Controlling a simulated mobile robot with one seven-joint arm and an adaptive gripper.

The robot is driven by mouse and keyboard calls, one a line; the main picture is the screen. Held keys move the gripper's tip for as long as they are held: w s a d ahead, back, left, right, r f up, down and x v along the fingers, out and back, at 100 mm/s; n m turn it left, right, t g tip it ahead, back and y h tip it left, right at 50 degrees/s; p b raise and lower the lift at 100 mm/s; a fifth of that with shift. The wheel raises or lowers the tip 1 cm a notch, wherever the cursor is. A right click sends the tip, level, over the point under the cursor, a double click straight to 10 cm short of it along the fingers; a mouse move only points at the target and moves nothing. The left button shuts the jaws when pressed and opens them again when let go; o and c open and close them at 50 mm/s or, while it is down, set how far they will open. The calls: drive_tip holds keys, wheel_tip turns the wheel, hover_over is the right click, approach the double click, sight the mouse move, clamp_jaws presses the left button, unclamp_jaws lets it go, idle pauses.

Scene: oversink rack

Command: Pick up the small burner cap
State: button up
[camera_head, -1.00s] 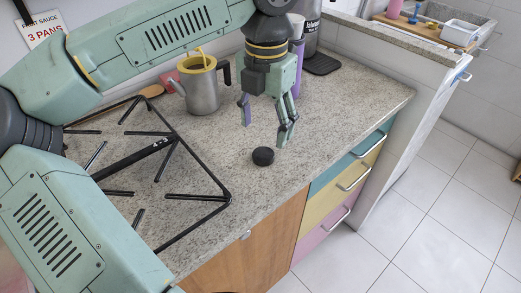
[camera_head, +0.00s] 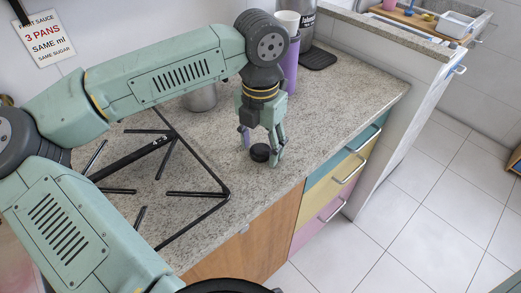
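The small burner cap (camera_head: 260,153) is a short black disc on the speckled stone counter, near the counter's front edge. My gripper (camera_head: 260,150) points down over it, with one finger to the left of the cap and the other to its right. The fingers are apart, around the cap. I cannot tell whether either finger touches it. The cap appears to rest on the counter.
A black pan grate (camera_head: 205,193) lies left of the cap. Behind my arm stand a metal pot (camera_head: 201,98), a purple tumbler (camera_head: 290,70) and a dark canister (camera_head: 307,25). The counter (camera_head: 345,95) right of my gripper is clear. Drawers with handles (camera_head: 348,170) lie below the edge.

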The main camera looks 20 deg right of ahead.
drive_tip(key=c, duration=1)
drive_tip(key=shift+r, duration=0.1)
